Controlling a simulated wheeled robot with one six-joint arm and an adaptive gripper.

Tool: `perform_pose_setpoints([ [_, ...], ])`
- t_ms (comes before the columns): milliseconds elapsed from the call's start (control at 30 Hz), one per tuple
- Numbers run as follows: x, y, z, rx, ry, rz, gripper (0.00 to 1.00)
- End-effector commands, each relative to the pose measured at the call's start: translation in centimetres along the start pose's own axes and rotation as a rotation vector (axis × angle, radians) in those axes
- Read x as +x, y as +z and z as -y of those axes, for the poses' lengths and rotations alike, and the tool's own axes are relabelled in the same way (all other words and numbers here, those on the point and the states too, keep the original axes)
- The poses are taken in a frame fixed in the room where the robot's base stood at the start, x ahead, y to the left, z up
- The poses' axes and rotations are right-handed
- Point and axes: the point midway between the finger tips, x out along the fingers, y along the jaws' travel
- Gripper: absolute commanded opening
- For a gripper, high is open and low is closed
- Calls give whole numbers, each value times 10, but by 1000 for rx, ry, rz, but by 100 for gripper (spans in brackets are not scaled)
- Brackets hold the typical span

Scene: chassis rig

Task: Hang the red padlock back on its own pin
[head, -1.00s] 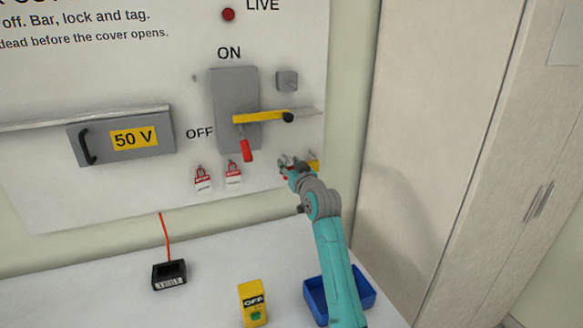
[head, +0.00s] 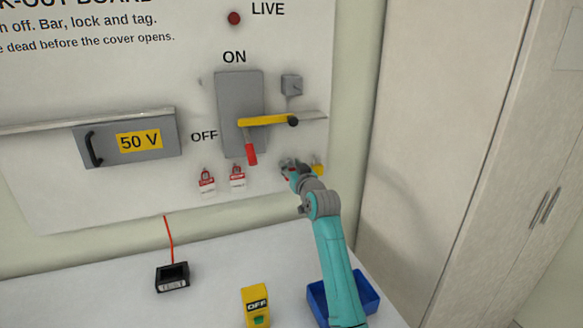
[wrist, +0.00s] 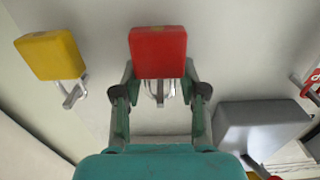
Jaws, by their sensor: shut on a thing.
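My gripper (wrist: 159,75) is shut on the red padlock (wrist: 158,45), one finger on each side of its body. The padlock's metal shackle (wrist: 153,88) shows between the fingers, close to the pale board. I cannot tell whether the shackle is around a pin; the pin is not clear. In the head view my gripper (head: 290,168) is at the lower right of the board, left of the yellow padlock (head: 318,169), and mostly hides the red one. The yellow padlock also shows at left in the wrist view (wrist: 50,55), with its own shackle against the board.
Two red-and-white tags (head: 207,183) (head: 237,179) hang left of my gripper. The switch box (head: 238,105) with its yellow bar (head: 262,121) and red handle (head: 250,154) is above left. A blue bin (head: 368,299), a yellow OFF block (head: 255,306) and a black holder (head: 172,278) stand on the table.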

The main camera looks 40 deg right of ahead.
Motion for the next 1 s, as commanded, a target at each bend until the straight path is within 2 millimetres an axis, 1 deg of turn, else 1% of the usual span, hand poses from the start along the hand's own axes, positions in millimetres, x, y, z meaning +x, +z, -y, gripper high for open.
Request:
perform_pose_setpoints([
  [233, 0, -1, 0, 0, 0, -1, 4],
  [267, 0, -1, 0, 0, 0, -1, 47],
  [300, 0, -1, 0, 0, 0, -1, 57],
  [367, 0, -1, 0, 0, 0, -1, 71],
  [667, 0, 0, 0, 0, 0, 0, 71],
  [767, -5, 0, 0, 0, 0, -1, 71],
  [867, -15, 0, 0, 0, 0, -2, 71],
  [1000, -40, 1, 0, -1, 1, -1, 71],
])
